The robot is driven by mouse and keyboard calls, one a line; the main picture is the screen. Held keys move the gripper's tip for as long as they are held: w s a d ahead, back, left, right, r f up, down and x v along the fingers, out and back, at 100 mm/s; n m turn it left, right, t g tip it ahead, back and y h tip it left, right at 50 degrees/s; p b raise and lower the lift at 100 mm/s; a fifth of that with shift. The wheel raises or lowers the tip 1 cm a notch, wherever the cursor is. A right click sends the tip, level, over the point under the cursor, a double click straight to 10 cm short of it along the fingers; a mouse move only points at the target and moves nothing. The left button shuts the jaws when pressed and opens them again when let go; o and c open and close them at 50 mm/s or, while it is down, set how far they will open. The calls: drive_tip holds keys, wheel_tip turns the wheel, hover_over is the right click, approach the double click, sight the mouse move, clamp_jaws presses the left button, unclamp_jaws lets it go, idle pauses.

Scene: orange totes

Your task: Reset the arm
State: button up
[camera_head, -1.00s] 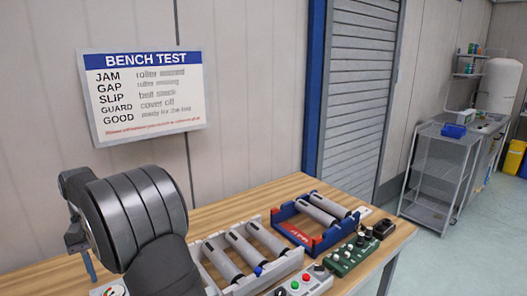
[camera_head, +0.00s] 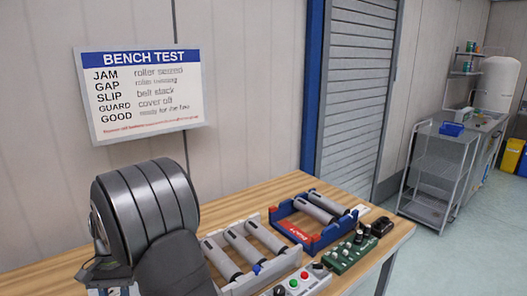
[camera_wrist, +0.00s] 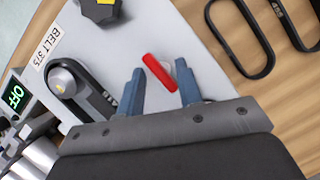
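My arm fills the lower left of the head view, and its dark segmented links hide part of the bench. My gripper (camera_wrist: 160,72) shows in the wrist view with its two blue fingers apart. It is open. A short red bar (camera_wrist: 158,72) lies between and just beyond the fingertips, over a grey plate (camera_wrist: 195,38). No finger visibly grips it; I cannot tell how far below it is.
Left in the wrist view are a small belt unit (camera_wrist: 68,82), a dark knob (camera_wrist: 100,10) and a display (camera_wrist: 14,96) reading OFF. Black belts (camera_wrist: 240,50) lie right. The head view shows roller trays (camera_head: 250,250), (camera_head: 312,232) and a control box (camera_head: 300,283).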

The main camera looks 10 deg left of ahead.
drive_tip(key=m+y, duration=0.1)
drive_tip(key=m, duration=0.2)
drive_tip(key=shift+d, duration=0.1)
idle(0.6)
wheel_tip(320, 180, up, 17)
drive_tip(key=n+t, duration=0.4)
drive_tip(key=n, duration=0.3)
drive_tip(key=f, duration=1.7)
drive_tip(key=shift+s, duration=0.3)
clamp_jaws()
